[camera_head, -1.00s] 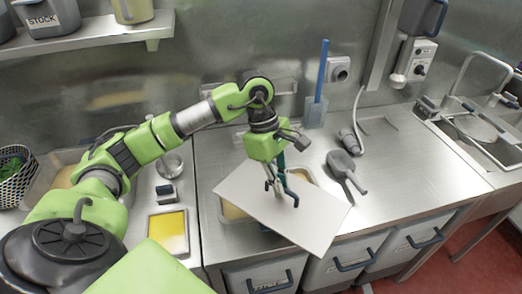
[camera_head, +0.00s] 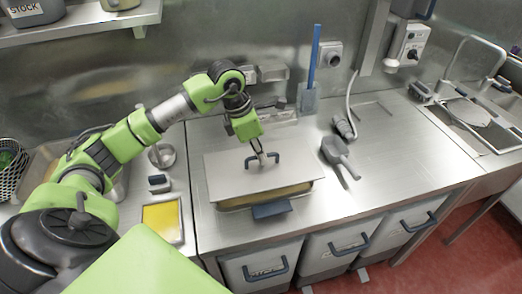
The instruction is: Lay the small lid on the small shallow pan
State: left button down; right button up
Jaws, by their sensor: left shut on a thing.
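My left gripper (camera_head: 261,152) is shut on the dark blue handle of a flat grey rectangular lid (camera_head: 228,178). The lid is nearly level and lies over a shallow pan (camera_head: 222,208) on the middle counter, covering most of it. A strip of the pan's yellow-brown contents shows below the lid's front edge. I cannot tell whether the lid touches the rim. A dark blue handle (camera_head: 270,210) sticks out at the pan's front. My right gripper is not in view.
A smaller tray with yellow contents (camera_head: 163,222) stands on the left counter. A grey scoop (camera_head: 340,157) lies right of the lid, and a blue-handled tool (camera_head: 314,58) stands at the back wall.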

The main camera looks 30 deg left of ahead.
aim_at(261, 167)
pick_arm(q)
notch_tip(261, 167, down, 2)
jog(key=shift+f+b, duration=0.1)
jog(key=shift+b, duration=0.3)
jog(key=shift+r, duration=0.2)
jog(key=shift+f+b, duration=0.25)
jog(key=shift+b, duration=0.05)
jog(key=shift+f+b, duration=0.15)
jog(key=shift+b, duration=0.15)
jog(key=shift+f+b, duration=1)
jog(key=shift+f, duration=0.15)
jog(key=shift+f, duration=0.15)
